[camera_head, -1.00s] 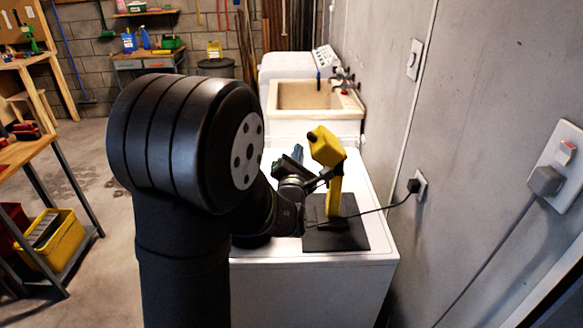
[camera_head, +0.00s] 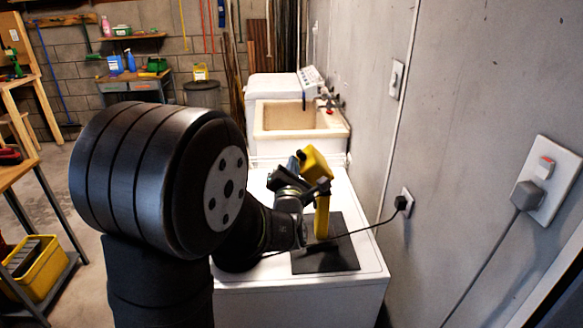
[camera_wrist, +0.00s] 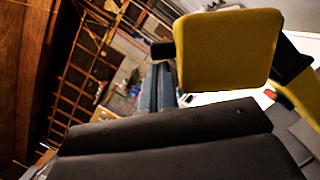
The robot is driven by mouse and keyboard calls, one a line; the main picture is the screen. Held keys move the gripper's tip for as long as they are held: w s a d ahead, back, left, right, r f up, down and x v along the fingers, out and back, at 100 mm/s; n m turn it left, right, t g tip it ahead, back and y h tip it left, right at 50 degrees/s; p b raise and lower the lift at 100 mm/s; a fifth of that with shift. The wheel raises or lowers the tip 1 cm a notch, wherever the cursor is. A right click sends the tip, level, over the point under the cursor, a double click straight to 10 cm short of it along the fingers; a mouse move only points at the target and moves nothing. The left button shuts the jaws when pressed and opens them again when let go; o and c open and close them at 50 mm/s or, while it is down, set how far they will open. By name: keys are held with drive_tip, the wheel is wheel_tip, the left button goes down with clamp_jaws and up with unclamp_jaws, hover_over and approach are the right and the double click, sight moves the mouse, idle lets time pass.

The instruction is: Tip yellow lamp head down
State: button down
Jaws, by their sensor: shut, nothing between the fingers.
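The yellow lamp stands on a dark mat (camera_head: 338,258) on top of the white appliance. Its blocky yellow head (camera_head: 317,163) is raised and tilted above the upright yellow stem (camera_head: 322,217). In the wrist view the lamp head (camera_wrist: 228,48) fills the upper right, close by. My gripper (camera_head: 298,157) is shut and empty, just left of the lamp head and partly hidden by it and my arm. In the wrist view its closed fingers (camera_wrist: 158,85) lie left of the head. I cannot tell whether they touch it.
A black cord (camera_head: 365,230) runs from the mat area to a wall outlet (camera_head: 404,203). The grey wall stands close on the right. A utility sink (camera_head: 300,120) is behind the white appliance top (camera_head: 350,205). A workbench with a yellow bin (camera_head: 38,268) is at left.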

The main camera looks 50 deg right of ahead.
drive_tip(key=s+a+f, duration=0.1)
drive_tip(key=a+f, duration=0.1)
drive_tip(key=a, duration=0.3)
drive_tip(key=s+a+f, duration=0.2)
drive_tip(key=a, duration=0.3)
drive_tip(key=shift+s+f, duration=0.15)
drive_tip(key=shift+s, duration=0.15)
drive_tip(key=s+d+x, duration=0.1)
drive_tip(key=x, duration=0.9)
drive_tip(key=shift+s+d+r, duration=0.25)
drive_tip(key=shift+d+r, duration=0.05)
drive_tip(key=shift+r, duration=0.15)
drive_tip(key=shift+r, duration=0.1)
